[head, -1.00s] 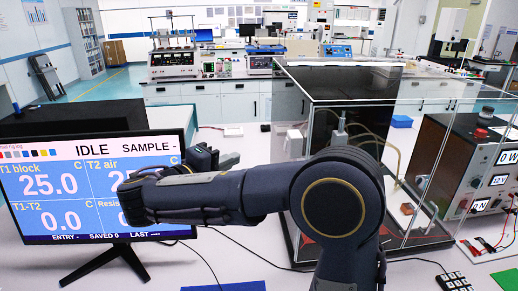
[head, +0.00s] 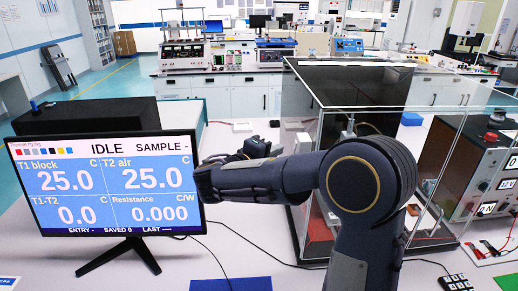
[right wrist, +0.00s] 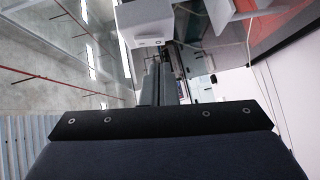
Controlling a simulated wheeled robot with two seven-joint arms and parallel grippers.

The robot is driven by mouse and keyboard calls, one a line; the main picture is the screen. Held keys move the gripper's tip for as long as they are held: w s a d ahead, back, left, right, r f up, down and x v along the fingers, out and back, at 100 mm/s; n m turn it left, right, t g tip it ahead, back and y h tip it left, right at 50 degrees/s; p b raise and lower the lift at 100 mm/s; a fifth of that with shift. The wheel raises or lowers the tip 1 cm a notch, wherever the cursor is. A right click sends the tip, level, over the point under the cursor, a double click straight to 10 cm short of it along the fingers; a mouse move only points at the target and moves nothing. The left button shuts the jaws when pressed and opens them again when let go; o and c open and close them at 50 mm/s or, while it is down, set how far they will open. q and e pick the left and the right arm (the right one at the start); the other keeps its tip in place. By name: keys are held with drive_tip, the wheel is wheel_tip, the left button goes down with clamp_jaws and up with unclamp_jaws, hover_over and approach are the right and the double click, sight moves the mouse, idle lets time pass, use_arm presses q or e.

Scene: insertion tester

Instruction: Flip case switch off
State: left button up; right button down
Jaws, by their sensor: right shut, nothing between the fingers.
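My right arm passes in front of the case's lower left part. My right gripper (head: 262,148) is a small dark shape left of the case, partly hidden behind my forearm, and apart from the case as far as I can see. It is shut and empty. In the right wrist view its narrow dark fingers (right wrist: 165,82) point away toward a white box (right wrist: 148,20). My left gripper is not in view.
A monitor (head: 105,185) reading IDLE stands at the left, a black box (head: 100,117) behind it. A power unit (head: 470,165) with a red knob and meters is right of the case. A blue mat (head: 232,284) and a keypad (head: 455,283) lie in front. Cables cross the table.

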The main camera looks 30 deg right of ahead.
sight(295, 147)
drive_tip(key=shift+s+d+f, duration=0.2)
drive_tip(key=shift+s+d, duration=0.4)
drive_tip(key=shift+d, duration=0.35)
